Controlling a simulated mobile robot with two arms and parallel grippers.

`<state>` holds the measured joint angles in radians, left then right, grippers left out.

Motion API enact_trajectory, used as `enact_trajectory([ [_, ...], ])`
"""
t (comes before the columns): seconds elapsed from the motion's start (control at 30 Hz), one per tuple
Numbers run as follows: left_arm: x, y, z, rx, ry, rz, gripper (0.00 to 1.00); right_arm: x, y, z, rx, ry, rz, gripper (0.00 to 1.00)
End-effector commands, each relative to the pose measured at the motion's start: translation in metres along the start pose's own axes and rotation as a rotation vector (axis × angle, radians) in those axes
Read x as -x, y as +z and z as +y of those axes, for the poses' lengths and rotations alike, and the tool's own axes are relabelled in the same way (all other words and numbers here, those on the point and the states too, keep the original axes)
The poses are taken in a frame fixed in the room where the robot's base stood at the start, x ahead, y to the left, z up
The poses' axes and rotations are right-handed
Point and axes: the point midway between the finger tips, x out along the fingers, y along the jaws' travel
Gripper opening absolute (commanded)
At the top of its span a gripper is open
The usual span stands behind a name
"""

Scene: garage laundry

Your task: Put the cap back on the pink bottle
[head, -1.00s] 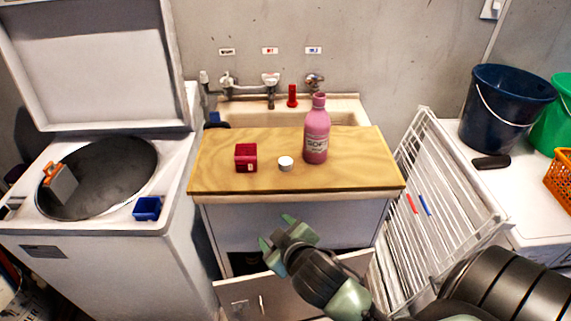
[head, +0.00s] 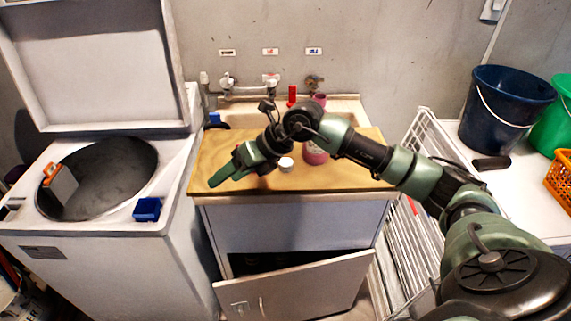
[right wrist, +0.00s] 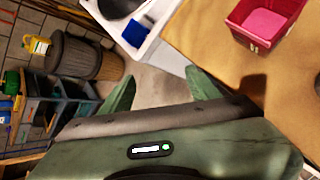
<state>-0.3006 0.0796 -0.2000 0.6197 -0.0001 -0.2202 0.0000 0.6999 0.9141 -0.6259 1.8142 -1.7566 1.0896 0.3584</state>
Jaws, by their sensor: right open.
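The pink bottle (head: 315,154) stands upright on the wooden board (head: 350,184) over the sink cabinet. My right arm crosses in front of it, so only its lower body and its top show. A small white cap (head: 286,165) lies on the board left of the bottle. My right gripper (head: 226,169) is over the left part of the board, left of the cap. In the right wrist view its fingers (right wrist: 162,90) are apart with nothing between them. The bottle and cap are not seen there. My left gripper is not in view.
A red open box (right wrist: 268,22) shows on the board in the right wrist view; my gripper hides it in the head view. The open washer (head: 100,215) with a blue box (head: 147,209) stands left. A white drying rack (head: 420,130) leans right. The cabinet door (head: 300,286) hangs open.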

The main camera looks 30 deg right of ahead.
Motion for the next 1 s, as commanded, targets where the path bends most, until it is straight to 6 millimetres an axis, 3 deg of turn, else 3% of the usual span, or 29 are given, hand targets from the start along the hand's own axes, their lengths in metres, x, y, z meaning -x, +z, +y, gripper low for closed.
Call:
enact_trajectory([
  [0.03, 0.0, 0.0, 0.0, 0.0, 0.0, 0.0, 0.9, 0.019, 0.005, -0.035, 0.015, -0.132, 0.038, 0.61],
  [0.1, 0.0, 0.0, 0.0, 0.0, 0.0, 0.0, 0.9, 0.044, 0.004, -0.076, 0.014, -0.289, 0.093, 0.61],
  [0.2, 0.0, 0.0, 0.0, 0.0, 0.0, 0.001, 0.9, 0.073, 0.003, -0.113, -0.001, -0.438, 0.143, 0.61],
  [0.3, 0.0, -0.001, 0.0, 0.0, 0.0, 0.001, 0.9, 0.092, 0.002, -0.132, -0.018, -0.521, 0.169, 0.61],
  [0.47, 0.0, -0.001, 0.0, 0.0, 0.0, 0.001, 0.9, 0.104, 0.002, -0.144, -0.03, -0.574, 0.185, 0.61],
  [0.73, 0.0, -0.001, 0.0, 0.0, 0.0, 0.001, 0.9, 0.105, 0.001, -0.144, -0.03, -0.575, 0.186, 0.61],
  [1.0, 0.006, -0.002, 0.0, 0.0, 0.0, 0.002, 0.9, 0.088, -0.003, -0.154, -0.03, -0.572, 0.189, 0.61],
])
